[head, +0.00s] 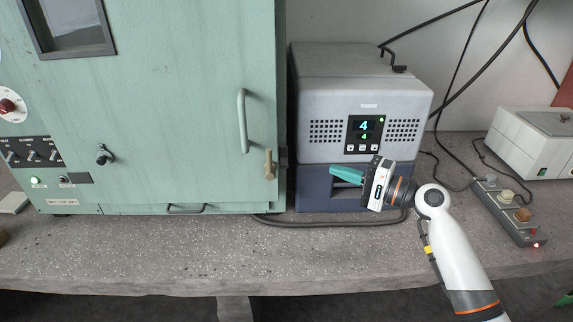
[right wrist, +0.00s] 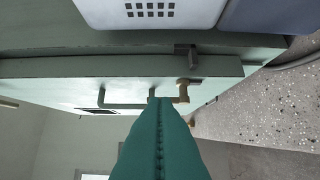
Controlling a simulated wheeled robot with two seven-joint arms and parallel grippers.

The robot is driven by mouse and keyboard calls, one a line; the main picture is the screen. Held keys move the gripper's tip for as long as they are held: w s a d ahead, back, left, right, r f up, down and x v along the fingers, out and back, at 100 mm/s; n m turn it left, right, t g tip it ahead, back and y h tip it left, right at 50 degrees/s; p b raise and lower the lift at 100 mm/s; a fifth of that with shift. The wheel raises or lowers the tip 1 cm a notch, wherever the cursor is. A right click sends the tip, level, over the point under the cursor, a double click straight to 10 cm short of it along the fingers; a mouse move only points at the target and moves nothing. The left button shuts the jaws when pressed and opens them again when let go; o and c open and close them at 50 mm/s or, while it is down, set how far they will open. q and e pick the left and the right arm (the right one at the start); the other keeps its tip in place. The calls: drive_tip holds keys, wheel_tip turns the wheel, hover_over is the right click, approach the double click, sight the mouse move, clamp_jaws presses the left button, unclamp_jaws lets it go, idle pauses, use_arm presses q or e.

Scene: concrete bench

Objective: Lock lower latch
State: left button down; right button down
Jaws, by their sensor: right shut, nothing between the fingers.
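The lower latch (head: 268,164) is a short tan lever standing upright at the lower right edge of the green cabinet door (head: 190,110). A dark catch (head: 284,156) sits beside it on the cabinet edge. In the right wrist view the latch (right wrist: 183,92) shows just beyond the fingertips, near the dark catch (right wrist: 185,55). My right gripper (head: 333,172) has teal fingers, shut and empty, pointing left toward the latch with a gap between them. Its fingers (right wrist: 153,98) also fill the lower middle of the right wrist view. My left gripper is not in view.
A grey instrument (head: 362,95) with a lit display stands right of the cabinet, close behind my right gripper. The door's pull handle (head: 243,120) is above and left of the latch. A black cable (head: 330,221) lies along the bench (head: 180,255). A power strip (head: 512,212) is at right.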

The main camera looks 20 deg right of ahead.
drive_tip(key=p, duration=0.4)
approach(269, 160)
drive_tip(key=w+a, duration=0.3)
drive_tip(key=w, duration=0.3)
drive_tip(key=shift+w+f, duration=0.15)
drive_tip(key=shift+f, duration=0.05)
drive_tip(key=shift+d, duration=0.1)
drive_tip(key=shift+r, duration=0.1)
